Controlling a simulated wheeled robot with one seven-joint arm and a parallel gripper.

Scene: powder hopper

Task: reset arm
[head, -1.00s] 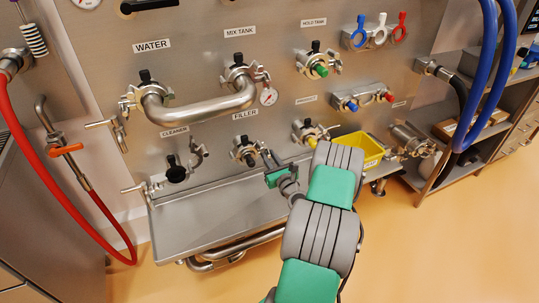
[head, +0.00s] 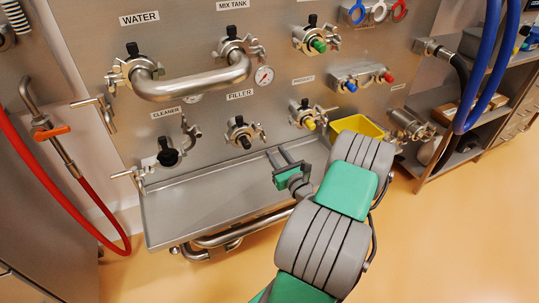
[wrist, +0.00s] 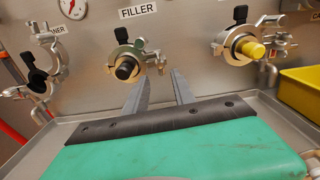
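My gripper (head: 281,159) is in front of the steel panel, above the steel drip tray (head: 190,213). Its two fingers stand apart with nothing between them. In the wrist view my gripper (wrist: 160,88) also shows two spread, empty fingers, pointing toward the panel between the FILLER port and the yellow-capped port. The FILLER port (head: 241,134) has a black plug and a clamp. The yellow-capped port (head: 305,115) is to its right. My arm comes in from the lower right of the head view and covers part of the yellow bin.
A curved steel pipe (head: 195,84) joins the WATER and MIX TANK ports. The CLEANER port (head: 168,155) has an open clamp. A yellow bin (head: 357,124) hangs right of my gripper. A red hose (head: 60,180) is at left, blue hoses (head: 482,80) at right. Floor in front is clear.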

